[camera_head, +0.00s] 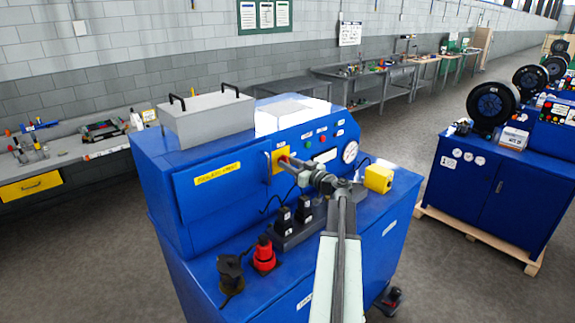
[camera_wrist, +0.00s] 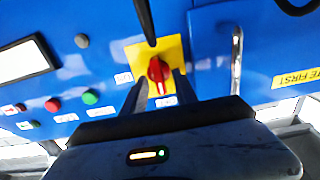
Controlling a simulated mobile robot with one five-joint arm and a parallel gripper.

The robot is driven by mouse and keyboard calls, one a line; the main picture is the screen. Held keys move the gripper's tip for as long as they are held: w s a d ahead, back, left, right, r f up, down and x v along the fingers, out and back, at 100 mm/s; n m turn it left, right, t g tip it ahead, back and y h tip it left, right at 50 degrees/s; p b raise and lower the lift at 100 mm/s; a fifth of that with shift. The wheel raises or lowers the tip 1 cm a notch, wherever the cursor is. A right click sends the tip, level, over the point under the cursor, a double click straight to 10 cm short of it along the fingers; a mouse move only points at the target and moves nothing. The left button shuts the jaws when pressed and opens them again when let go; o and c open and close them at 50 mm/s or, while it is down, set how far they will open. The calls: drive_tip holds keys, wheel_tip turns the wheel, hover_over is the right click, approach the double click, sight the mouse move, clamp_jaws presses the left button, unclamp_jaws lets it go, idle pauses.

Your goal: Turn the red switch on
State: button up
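The red switch (camera_wrist: 158,72) is a rotary knob on a square yellow plate (camera_wrist: 136,54) on the blue machine's front panel. In the wrist view its grip bar stands roughly upright, slightly tilted. My gripper (camera_wrist: 160,79) points at it, with one dark finger on each side and visible gaps between fingers and knob. The fingers are open; I cannot tell if either touches. In the head view my gripper (camera_head: 289,163) reaches the yellow plate (camera_head: 276,168) and mostly hides the switch (camera_head: 284,157).
The blue machine (camera_head: 150,185) carries a grey lidded box (camera_head: 205,118), a gauge (camera_head: 350,152), red and green buttons and a metal handle (camera_wrist: 236,60). A yellow box (camera_head: 379,178) and a red-black part (camera_head: 264,254) sit on its lower shelf. A dark cable-like strip (camera_wrist: 146,20) hangs above the switch.

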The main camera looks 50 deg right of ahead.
drive_tip(key=shift+w+d, duration=0.1)
drive_tip(key=shift+w, duration=0.3)
